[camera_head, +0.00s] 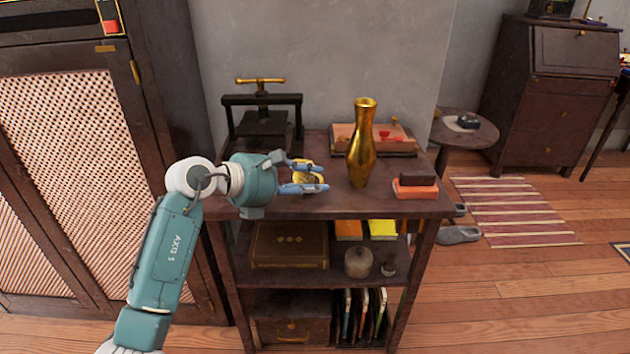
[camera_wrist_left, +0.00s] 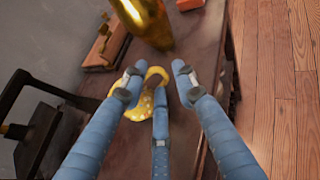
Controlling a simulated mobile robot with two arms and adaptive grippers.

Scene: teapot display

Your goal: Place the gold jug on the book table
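The gold jug (camera_head: 362,143), a tall shiny vase shape with a flared rim, stands upright on the top of a dark wooden shelf table (camera_head: 330,206). Books lie on this table and stand on its lower shelf. In the left wrist view the jug (camera_wrist_left: 144,20) is at the top, beyond the fingertips, with its upper part cut off. My left gripper (camera_head: 306,178) is over the tabletop, left of the jug and apart from it. Its three blue fingers (camera_wrist_left: 157,88) are spread and hold nothing. My right gripper is not in view.
A yellow speckled object (camera_wrist_left: 152,108) lies on the tabletop by the fingers, partly hidden. A black press (camera_head: 262,120) stands at the back left.

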